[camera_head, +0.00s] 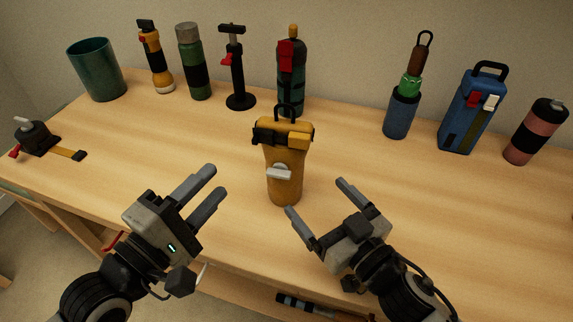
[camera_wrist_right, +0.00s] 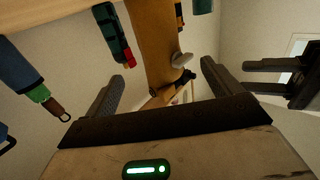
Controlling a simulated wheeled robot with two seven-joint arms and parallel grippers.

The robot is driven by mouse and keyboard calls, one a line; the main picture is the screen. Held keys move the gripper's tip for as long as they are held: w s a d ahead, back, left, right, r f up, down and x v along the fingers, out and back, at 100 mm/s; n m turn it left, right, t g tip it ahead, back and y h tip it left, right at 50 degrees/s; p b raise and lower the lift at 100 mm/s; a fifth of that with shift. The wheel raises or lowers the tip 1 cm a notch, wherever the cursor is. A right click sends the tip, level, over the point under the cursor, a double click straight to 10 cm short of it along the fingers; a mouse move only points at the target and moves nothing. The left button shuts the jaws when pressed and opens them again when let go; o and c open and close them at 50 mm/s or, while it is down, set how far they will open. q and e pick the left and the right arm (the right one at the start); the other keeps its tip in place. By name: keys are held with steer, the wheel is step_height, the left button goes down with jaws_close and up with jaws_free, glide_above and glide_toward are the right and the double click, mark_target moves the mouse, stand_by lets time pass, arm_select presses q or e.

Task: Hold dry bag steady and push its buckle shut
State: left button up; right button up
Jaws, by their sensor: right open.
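The yellow dry bag (camera_head: 284,190) stands upright at the middle of the table. A black strap and buckle (camera_head: 268,137) cross its top under a black loop handle. Whether the buckle is fastened is too small to tell. A pale grey tab (camera_head: 280,172) sits on its front. My left gripper (camera_head: 218,180) is open and empty, left of the bag and apart from it. My right gripper (camera_head: 315,196) is open and empty, in front and right of the bag. In the right wrist view the bag (camera_wrist_right: 150,40) shows beyond the open fingers, and my left gripper (camera_wrist_right: 275,76) is at the right.
Behind the bag stand a dark bottle with a red part (camera_head: 292,75), a black pump (camera_head: 236,75), a green bottle (camera_head: 194,65) and a torch (camera_head: 155,60). A teal cup (camera_head: 95,70) is far left. A blue bag (camera_head: 465,115) and pink bottle (camera_head: 537,130) are right.

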mark_target(295, 173)
steer(key=x, duration=1)
steer(key=shift+w+a, duration=0.15)
steer(key=c, duration=1.2)
arm_select(q)
steer(key=shift+c, duration=1.2)
arm_select(e)
steer(key=shift+c, duration=0.4)
arm_select(q)
steer(key=shift+a, duration=0.4)
steer(key=c, duration=0.5)
steer(key=a, duration=0.1)
steer(key=a+y, duration=0.1)
steer(key=a, duration=0.1)
steer(key=a+y, duration=0.1)
steer(key=shift+w+a+r, duration=0.1)
steer(key=shift+a+r, duration=0.05)
steer(key=shift+r, duration=0.1)
jaws_close()
